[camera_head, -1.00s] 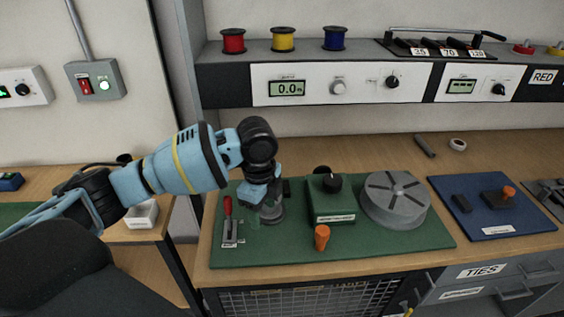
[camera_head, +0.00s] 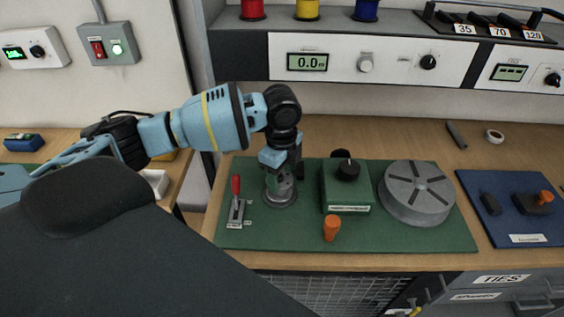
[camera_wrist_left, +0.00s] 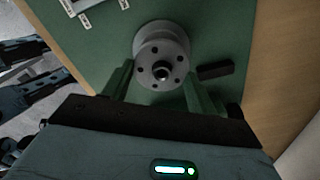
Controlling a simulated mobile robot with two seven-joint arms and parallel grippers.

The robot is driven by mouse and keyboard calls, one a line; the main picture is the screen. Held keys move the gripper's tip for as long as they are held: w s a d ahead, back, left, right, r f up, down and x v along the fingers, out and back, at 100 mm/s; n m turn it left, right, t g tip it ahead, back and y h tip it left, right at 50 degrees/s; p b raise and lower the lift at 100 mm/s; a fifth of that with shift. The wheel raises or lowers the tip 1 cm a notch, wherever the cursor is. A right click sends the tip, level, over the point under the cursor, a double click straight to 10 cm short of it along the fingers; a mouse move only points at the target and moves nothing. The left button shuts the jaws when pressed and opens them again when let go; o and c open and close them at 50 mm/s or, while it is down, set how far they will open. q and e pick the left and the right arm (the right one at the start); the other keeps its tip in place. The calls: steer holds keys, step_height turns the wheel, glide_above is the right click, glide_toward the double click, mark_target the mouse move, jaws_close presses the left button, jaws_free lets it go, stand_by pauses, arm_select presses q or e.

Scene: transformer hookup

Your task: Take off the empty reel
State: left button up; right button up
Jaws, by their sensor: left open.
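The empty reel (camera_head: 281,196) is a bare grey spool standing on the left part of the green mat (camera_head: 300,236). In the left wrist view the reel (camera_wrist_left: 160,48) shows its round flange with several holes and a spindle end at its centre. My left gripper (camera_head: 281,172) is directly above the reel and hides part of it. In the left wrist view the left gripper (camera_wrist_left: 159,80) is open, with one green finger on each side of the reel's near edge. I cannot tell whether the fingers touch it. My right gripper is not in view.
A red-handled lever (camera_head: 236,196) stands left of the reel. A green box with a black knob (camera_head: 346,186), an orange handle (camera_head: 331,228) and a grey slotted disc (camera_head: 416,190) are to its right. Red (camera_head: 253,9), yellow (camera_head: 307,9) and blue (camera_head: 366,9) spools stand on the shelf.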

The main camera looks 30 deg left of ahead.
mark_target(285, 192)
arm_select(q)
steer(key=shift+f, duration=1.3)
steer(key=c, duration=0.7)
